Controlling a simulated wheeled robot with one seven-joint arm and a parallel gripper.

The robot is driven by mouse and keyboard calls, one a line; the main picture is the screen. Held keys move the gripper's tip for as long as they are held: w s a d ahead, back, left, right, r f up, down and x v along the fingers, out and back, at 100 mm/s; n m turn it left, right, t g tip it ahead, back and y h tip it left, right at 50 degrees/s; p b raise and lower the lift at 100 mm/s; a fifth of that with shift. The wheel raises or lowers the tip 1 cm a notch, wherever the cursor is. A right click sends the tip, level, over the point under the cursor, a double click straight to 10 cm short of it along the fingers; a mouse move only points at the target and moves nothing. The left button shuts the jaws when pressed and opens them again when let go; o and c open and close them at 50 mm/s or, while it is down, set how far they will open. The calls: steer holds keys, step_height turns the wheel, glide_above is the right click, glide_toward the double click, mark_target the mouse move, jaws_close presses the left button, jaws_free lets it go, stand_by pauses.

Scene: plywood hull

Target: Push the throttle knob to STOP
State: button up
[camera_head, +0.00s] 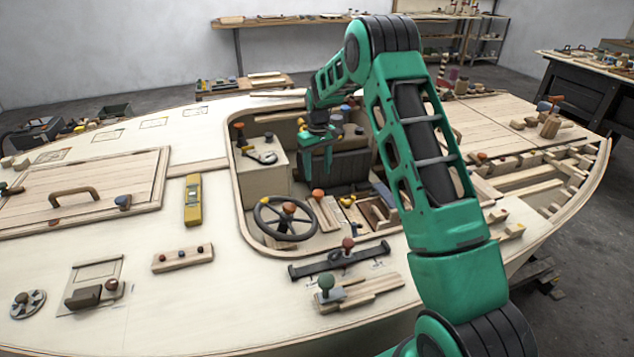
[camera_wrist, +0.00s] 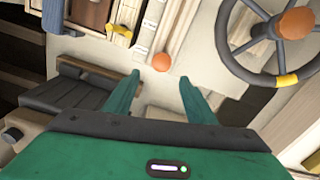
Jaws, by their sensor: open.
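A small orange knob (camera_head: 318,194) stands on a light slatted strip just right of the steering wheel; I take it to be the throttle knob. In the wrist view the knob (camera_wrist: 162,62) shows just beyond the fingertips, roughly midway between them. No STOP label is readable. My gripper (camera_head: 316,170) hangs inside the cockpit opening with its green fingers pointing down. In the wrist view my gripper (camera_wrist: 159,79) is open, with nothing between the fingers. The fingers look apart from the knob.
The black steering wheel (camera_head: 262,223) with an orange hub is close beside the knob; it also shows in the wrist view (camera_wrist: 233,65). A dark bench seat (camera_wrist: 88,98) and small yellow fittings (camera_wrist: 122,32) lie nearby. The cockpit rim (camera_head: 237,190) encloses the space.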

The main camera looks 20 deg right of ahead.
step_height(320, 180, up, 2)
steer(key=shift+r, duration=0.2)
stand_by(0.4)
steer(key=s+d+r+m, duration=0.1)
steer(key=s+d+r, duration=0.1)
steer(key=s+r, duration=0.5)
steer(key=s+d+r+m, duration=0.2)
steer(key=s+d+r, duration=0.15)
steer(key=s, duration=0.65)
steer(key=s+d+r+m, duration=0.1)
steer(key=s+r, duration=0.5)
steer(key=s, duration=0.2)
steer(key=s+a+f+m, duration=0.1)
steer(key=s+m, duration=0.3)
steer(key=s, duration=2.4)
steer(key=shift+s+a, duration=0.3)
steer(key=shift+a, duration=0.4)
